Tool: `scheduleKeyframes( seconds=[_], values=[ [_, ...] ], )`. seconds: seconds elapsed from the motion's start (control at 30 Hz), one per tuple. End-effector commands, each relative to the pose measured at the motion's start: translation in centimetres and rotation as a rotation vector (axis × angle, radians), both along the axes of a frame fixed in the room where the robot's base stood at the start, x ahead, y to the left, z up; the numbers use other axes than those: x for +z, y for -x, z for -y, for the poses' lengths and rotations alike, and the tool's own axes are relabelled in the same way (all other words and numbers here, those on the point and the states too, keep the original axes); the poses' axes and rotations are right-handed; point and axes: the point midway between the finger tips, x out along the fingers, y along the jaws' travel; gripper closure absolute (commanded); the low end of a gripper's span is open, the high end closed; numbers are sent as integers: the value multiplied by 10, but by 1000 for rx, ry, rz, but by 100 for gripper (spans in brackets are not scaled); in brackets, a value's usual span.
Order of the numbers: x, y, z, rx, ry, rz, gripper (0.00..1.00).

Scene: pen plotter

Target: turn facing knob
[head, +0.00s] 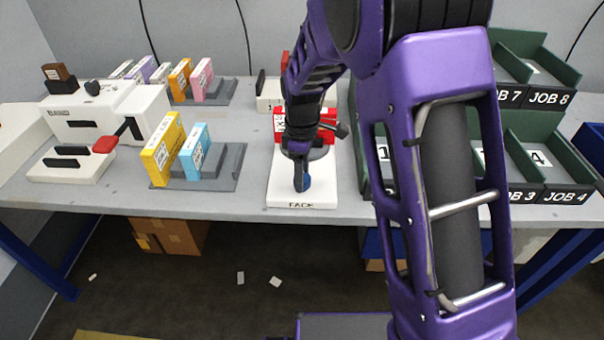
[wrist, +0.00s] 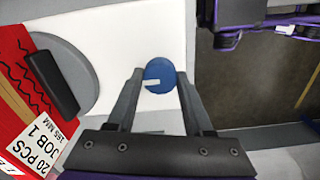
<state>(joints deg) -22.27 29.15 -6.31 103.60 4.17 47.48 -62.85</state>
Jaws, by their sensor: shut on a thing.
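The facing knob is a round blue knob (wrist: 160,75) with a white mark on its face, on a white base labelled FACE (head: 302,200). In the head view the knob (head: 306,183) shows just beside my fingertips. My gripper (head: 301,180) reaches down to it from above. In the wrist view my gripper's fingers (wrist: 160,82) stand on either side of the knob and are shut on it. The knob's sides are partly hidden by the fingers.
Yellow (head: 163,150) and blue boxes (head: 193,150) stand in a grey holder to the left. Green job bins (head: 540,150) stand to the right.

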Motion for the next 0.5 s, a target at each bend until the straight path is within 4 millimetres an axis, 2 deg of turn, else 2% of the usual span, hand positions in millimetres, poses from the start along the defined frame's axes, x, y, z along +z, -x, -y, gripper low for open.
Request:
scheduleKeyframes(
  seconds=[0.27,0.5],
  values=[
    [1,0,0,-20,0,0,100],
    [2,0,0,-132,0,0,100]
  ],
)
